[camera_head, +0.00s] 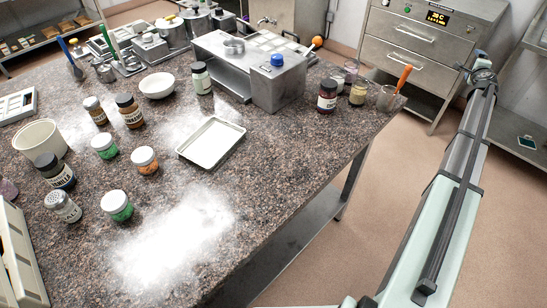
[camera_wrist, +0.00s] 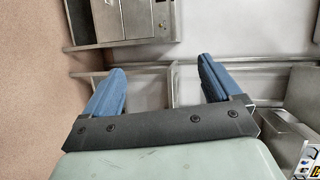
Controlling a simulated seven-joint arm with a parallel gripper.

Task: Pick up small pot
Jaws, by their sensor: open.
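In the head view, lidded metal pots (camera_head: 172,36) stand at the far left of the speckled worktop, close together. A smaller open metal vessel (camera_head: 105,73) stands in front and to the left of them. I cannot tell for sure which of these is the small pot. My gripper (camera_head: 476,66) is out to the right, beyond the table's edge and far from them. In the wrist view my gripper (camera_wrist: 160,88) has its two blue fingers wide apart, with nothing between them. No pot shows in the wrist view.
Jars, a white bowl (camera_head: 157,85), a square tray (camera_head: 211,143) and a steel machine (camera_head: 278,80) stand on the worktop (camera_head: 290,160). A beaker with an orange-handled tool (camera_head: 388,97) stands near the right edge. A drawer cabinet (camera_head: 432,50) stands behind my arm.

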